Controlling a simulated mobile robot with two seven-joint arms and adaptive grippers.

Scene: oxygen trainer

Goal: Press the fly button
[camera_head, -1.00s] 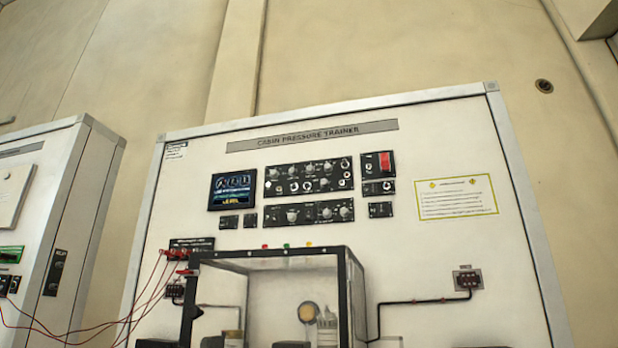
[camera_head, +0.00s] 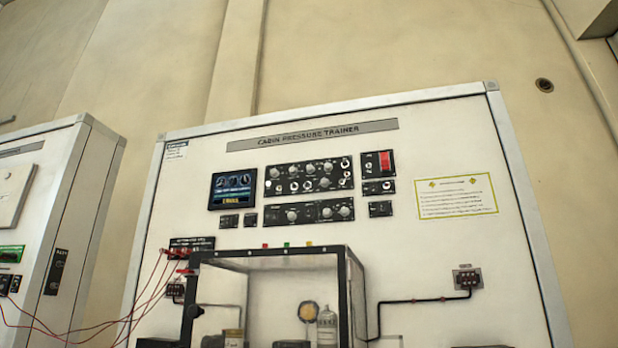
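A white upright panel titled "CABIN PRESSURE TRAINER" (camera_head: 450,255) fills the middle of the head view. It carries black control modules with knobs and switches: an upper one (camera_head: 309,177) and a lower one (camera_head: 309,213). A module with a red guarded switch (camera_head: 384,161) is at their right. Small dark modules sit below the red switch (camera_head: 380,208) and below the screen (camera_head: 229,221). Their labels are too small to read, so I cannot tell which control is the fly button. Neither of my grippers is in view.
A dark-framed clear chamber (camera_head: 344,290) stands out at the panel's lower middle, with a bottle and a gauge inside. Red wires (camera_head: 150,290) hang at the left. Another white cabinet (camera_head: 85,200) stands further left. A yellow-edged notice (camera_head: 457,196) is on the right.

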